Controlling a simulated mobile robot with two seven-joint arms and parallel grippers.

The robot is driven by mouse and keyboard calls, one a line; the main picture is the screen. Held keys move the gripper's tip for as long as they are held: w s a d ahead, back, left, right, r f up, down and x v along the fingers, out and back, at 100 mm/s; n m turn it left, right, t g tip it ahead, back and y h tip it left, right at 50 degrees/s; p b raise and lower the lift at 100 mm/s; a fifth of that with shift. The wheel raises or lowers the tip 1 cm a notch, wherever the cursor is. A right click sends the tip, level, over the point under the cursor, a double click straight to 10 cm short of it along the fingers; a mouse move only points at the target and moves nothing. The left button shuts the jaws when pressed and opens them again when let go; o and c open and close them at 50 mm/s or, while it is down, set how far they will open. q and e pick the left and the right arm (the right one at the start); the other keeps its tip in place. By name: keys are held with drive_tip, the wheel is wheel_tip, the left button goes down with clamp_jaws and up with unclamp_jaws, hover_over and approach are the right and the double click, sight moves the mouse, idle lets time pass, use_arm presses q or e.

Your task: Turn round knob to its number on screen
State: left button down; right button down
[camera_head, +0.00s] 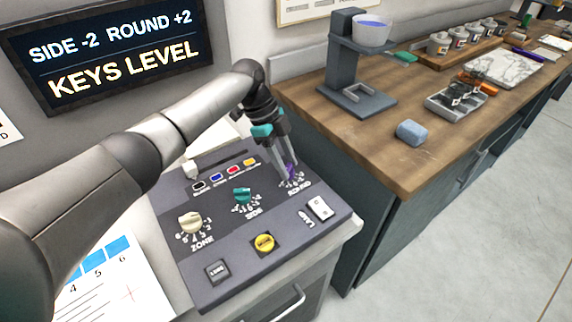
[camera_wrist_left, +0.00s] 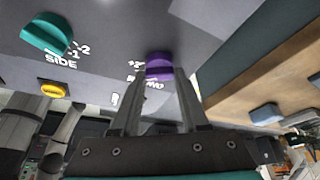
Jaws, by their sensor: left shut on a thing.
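The screen (camera_head: 120,52) on the wall reads "SIDE -2 ROUND +2" and "KEYS LEVEL". The purple round knob (camera_head: 291,171) is at the right of the dark control panel (camera_head: 222,262), mostly hidden by my fingers. In the left wrist view the purple knob (camera_wrist_left: 159,66) sits between the tips of my left gripper (camera_wrist_left: 158,78). My left gripper (camera_head: 286,170) points down at the panel and is shut on this knob. The knob's pointer is hard to read against its number marks. My right gripper is not in view.
A wooden bench (camera_head: 430,165) with a grey stand (camera_head: 350,75) is to the right.

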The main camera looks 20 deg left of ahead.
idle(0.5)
use_arm(q)
drive_tip(key=shift+c, duration=2.1)
unclamp_jaws()
drive_tip(key=v, duration=1.5)
drive_tip(key=shift+p, duration=0.45)
drive_tip(key=shift+r, duration=0.2)
